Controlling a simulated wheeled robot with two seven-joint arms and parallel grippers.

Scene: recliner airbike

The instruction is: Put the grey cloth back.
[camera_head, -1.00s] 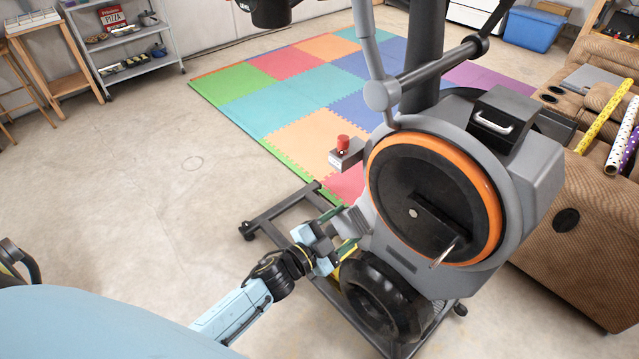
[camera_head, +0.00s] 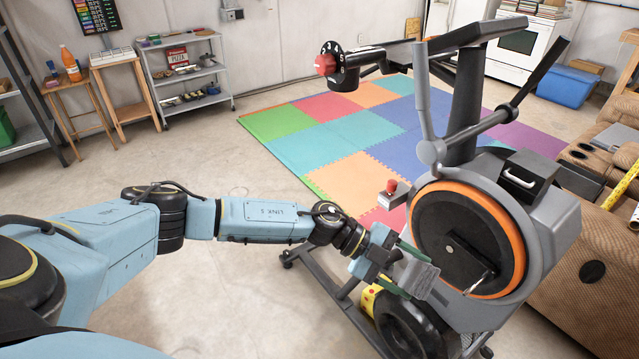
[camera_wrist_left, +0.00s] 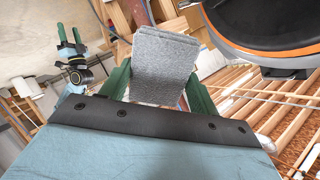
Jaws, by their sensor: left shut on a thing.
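My left gripper (camera_head: 402,270) is shut on the grey cloth (camera_head: 416,273). It holds the cloth in front of the exercise bike (camera_head: 545,235), left of the orange-rimmed wheel cover (camera_head: 515,238). In the left wrist view the cloth (camera_wrist_left: 162,65) is a flat, folded grey piece between the two green fingers, standing out past them. I cannot tell whether the cloth touches the bike. My right gripper (camera_wrist_left: 69,34) shows small at the left of the left wrist view, its fingers apart and empty. It is not in the head view.
A brown recliner (camera_head: 560,290) is at the right. Coloured foam mats (camera_head: 345,170) and bare floor lie behind.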

